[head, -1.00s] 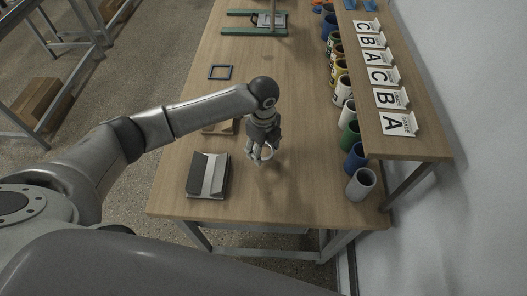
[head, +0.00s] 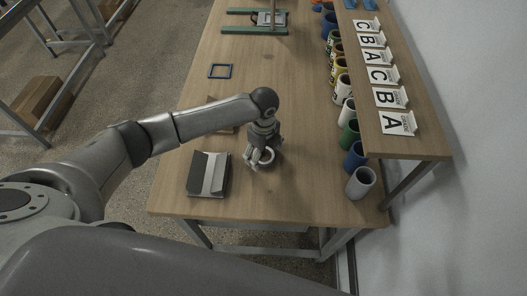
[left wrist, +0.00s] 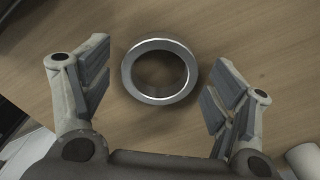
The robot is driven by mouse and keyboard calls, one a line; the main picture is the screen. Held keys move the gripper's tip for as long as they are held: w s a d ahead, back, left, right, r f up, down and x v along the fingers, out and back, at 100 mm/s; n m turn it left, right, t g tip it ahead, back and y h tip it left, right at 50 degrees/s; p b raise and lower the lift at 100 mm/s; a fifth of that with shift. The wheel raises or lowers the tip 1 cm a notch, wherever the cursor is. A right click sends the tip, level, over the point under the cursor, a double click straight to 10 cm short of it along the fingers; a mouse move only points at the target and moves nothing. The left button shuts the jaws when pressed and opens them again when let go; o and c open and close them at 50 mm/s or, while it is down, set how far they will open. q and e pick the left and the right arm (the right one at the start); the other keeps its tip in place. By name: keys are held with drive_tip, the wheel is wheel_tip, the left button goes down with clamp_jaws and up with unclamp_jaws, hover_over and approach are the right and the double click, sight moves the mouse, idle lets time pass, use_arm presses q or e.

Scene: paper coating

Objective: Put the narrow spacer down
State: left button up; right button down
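The narrow spacer, a plain grey metal ring (left wrist: 128,71), lies flat between the spread fingers of my left gripper (left wrist: 160,100) in the left wrist view. Clear gaps show on both sides, so neither finger touches it. In the head view the ring (head: 267,157) is a pale loop at the fingertips of my left gripper (head: 259,160), low over the near part of the wooden table (head: 290,195). It looks to be on the tabletop, though a small gap would be hard to see. My right gripper is not in view.
A grey and black folded sheet block (head: 209,174) lies left of the gripper. A row of coloured cylinders, ending in a grey one (head: 360,183), lines the right edge below a raised shelf with letter cards (head: 396,123). A blue square frame (head: 220,71) lies farther back.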

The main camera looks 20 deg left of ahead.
use_arm(q)
drive_tip(key=shift+r, duration=0.2)
wheel_tip(320, 180, up, 12)
drive_tip(key=b, duration=0.1)
drive_tip(key=shift+b, duration=0.4)
